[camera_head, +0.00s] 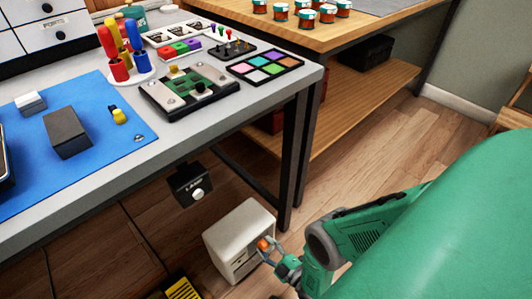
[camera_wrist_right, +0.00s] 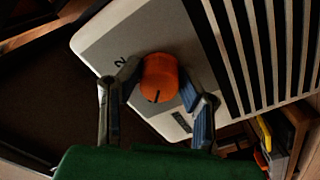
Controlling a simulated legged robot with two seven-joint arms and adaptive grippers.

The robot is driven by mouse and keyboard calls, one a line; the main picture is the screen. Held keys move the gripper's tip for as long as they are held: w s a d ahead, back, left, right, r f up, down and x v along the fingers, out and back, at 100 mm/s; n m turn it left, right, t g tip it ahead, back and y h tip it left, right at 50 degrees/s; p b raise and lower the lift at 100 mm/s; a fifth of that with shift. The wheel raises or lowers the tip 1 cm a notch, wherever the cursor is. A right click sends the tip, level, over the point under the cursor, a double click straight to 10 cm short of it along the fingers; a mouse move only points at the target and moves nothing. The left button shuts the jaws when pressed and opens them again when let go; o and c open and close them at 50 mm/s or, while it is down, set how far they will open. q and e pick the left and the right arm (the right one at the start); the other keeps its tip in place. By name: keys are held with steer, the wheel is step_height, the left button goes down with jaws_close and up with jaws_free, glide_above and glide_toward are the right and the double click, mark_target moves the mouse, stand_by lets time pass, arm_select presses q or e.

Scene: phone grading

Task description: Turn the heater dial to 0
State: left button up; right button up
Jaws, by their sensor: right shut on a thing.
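The white heater (camera_head: 238,236) stands on the floor below the worktable, and its front panel (camera_wrist_right: 110,50) fills much of the right wrist view. The orange dial (camera_wrist_right: 159,77) sits on this panel with a dark pointer mark on it. A "2" is printed on the panel beside it; no 0 can be made out. In the head view the dial (camera_head: 264,244) shows at the heater's front edge. My right gripper (camera_wrist_right: 157,80) is shut on the dial, one finger on each side; it also shows in the head view (camera_head: 274,252). My left gripper is not in view.
The worktable (camera_head: 190,139) above carries a blue mat (camera_head: 90,150) and several small fixtures. A black lamp switch box (camera_head: 191,184) hangs under its edge. A table leg (camera_head: 297,150) stands close behind the heater. Wooden floor (camera_head: 375,145) is clear to the right.

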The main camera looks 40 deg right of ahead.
steer(key=shift+s+f, duration=0.2)
steer(key=shift+s, duration=0.05)
steer(key=o, duration=1.1)
steer(key=shift+w, duration=0.1)
steer(key=shift+r, duration=0.1)
steer(key=s, duration=0.8)
steer(key=s+d, duration=0.1)
steer(key=s, duration=0.3)
